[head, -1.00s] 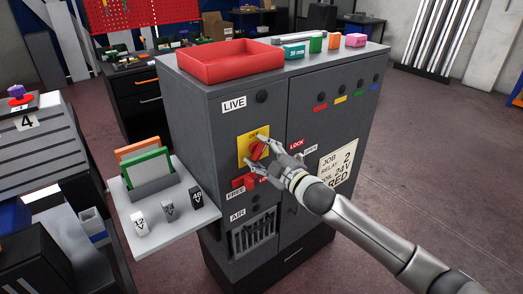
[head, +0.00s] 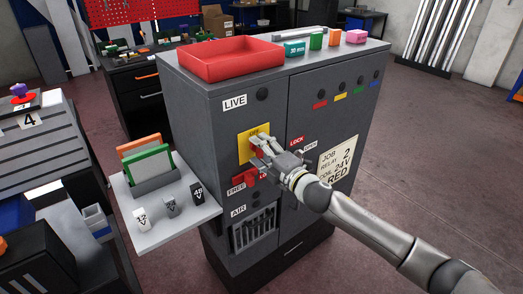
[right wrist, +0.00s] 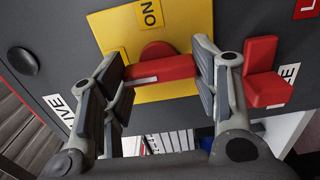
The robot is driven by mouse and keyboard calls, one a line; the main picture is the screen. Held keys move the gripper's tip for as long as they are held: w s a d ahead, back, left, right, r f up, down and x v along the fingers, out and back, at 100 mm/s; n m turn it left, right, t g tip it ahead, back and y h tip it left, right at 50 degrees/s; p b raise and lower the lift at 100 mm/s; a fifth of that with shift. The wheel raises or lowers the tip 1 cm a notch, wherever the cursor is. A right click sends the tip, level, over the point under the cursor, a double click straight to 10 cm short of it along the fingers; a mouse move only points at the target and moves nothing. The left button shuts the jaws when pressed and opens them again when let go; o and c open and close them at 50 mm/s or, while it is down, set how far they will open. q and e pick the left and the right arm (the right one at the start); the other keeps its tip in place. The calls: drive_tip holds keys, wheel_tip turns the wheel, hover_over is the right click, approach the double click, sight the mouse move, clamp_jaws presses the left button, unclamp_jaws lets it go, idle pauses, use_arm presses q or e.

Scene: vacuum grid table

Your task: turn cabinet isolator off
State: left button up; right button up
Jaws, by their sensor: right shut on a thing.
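The grey cabinet (head: 233,125) has a yellow isolator plate (head: 246,146) on its left door, under a LIVE label. In the right wrist view the plate (right wrist: 118,35) carries an ON label (right wrist: 150,13) and a red isolator handle (right wrist: 165,68) with a round hub. My right gripper (head: 258,149) is shut on this handle, with one finger at each end of the red bar in the wrist view. In the head view the gripper hides most of the handle. My left gripper is not in view.
A second red handle (head: 243,179) sits just below, beside a FREE label; it is close to one finger in the wrist view (right wrist: 262,75). A red tray (head: 232,64) and small coloured boxes stand on top. A side shelf (head: 175,222) juts out at left.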

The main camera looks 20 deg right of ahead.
idle(0.4)
drive_tip(key=o, duration=1)
drive_tip(key=v, duration=1.2)
